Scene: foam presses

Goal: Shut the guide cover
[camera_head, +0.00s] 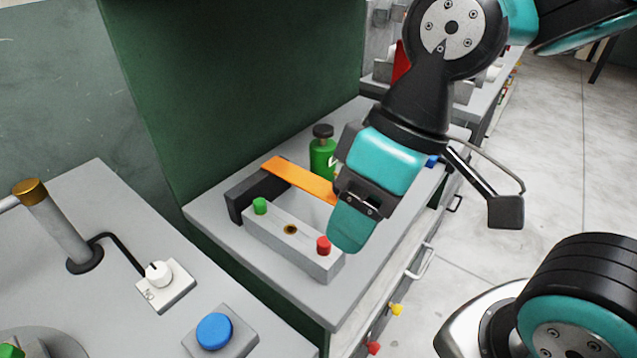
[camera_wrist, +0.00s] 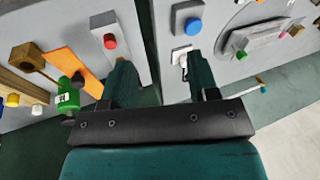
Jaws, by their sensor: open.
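An orange flat strip (camera_head: 300,181), which looks like the guide cover, runs from above a dark block (camera_head: 248,196) toward my gripper. It also shows in the wrist view (camera_wrist: 70,70). A grey box (camera_head: 280,240) with a green button (camera_head: 260,206), a red button (camera_head: 323,245) and a brass-ringed hole (camera_head: 290,229) stands in front of it. My gripper (camera_head: 352,228) is beside the red-button end of the box, fingers pointing down. In the wrist view its fingers (camera_wrist: 162,72) are apart with nothing held between them. The strip's right end is hidden behind my gripper in the head view.
A green bottle (camera_head: 322,155) with a dark cap stands just behind the strip. On the nearer left bench are a blue button (camera_head: 214,330), a white knob box (camera_head: 163,284) and a brass-topped post (camera_head: 52,220). A green wall panel (camera_head: 240,80) rises behind.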

